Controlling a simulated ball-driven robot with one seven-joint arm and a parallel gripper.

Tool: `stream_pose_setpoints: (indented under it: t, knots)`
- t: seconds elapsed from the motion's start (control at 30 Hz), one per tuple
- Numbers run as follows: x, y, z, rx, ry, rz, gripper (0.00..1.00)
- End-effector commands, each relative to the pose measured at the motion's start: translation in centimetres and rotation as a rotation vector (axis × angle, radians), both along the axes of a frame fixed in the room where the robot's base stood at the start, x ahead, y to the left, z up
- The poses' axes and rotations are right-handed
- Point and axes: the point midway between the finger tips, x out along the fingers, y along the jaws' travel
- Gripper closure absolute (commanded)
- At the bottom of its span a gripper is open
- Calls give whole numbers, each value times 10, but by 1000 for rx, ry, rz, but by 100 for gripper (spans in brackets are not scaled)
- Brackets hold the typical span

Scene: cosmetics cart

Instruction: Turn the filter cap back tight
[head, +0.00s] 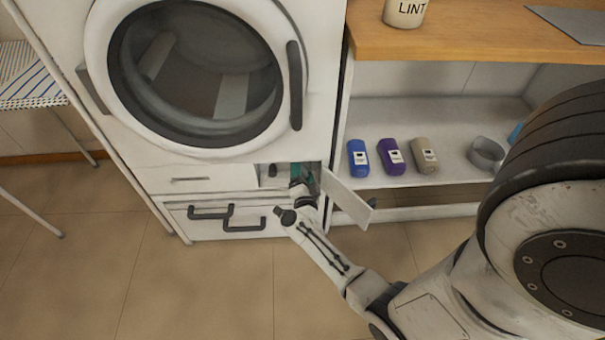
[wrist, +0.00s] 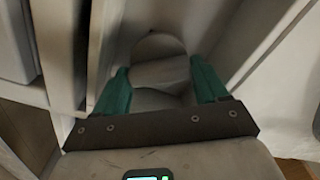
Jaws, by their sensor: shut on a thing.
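The filter cap (wrist: 160,73) is a pale, rounded piece between my gripper's green fingers in the wrist view. My gripper (wrist: 160,82) is shut on it, one finger at each side. In the head view my gripper (head: 305,173) reaches into the small open compartment at the lower right of the white washing machine (head: 215,178). The compartment's flap (head: 347,194) stands open to the right of my wrist. The cap is hidden behind my gripper in the head view, and its turn angle cannot be told.
A small dark piece (head: 272,170) sits in the compartment left of my gripper. Dark handles (head: 243,223) stick out below. The floor in front is clear.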

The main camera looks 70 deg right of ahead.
Motion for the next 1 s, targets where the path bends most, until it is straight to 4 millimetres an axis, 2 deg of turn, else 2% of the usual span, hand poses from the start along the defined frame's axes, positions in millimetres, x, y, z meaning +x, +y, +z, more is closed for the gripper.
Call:
stream_pose_setpoints:
  t: [0.5, 1.0]
  knots:
    - [-1, 0, -3, 156, -375, -1, 58]
    - [-2, 0, -3, 203, -486, -1, 58]
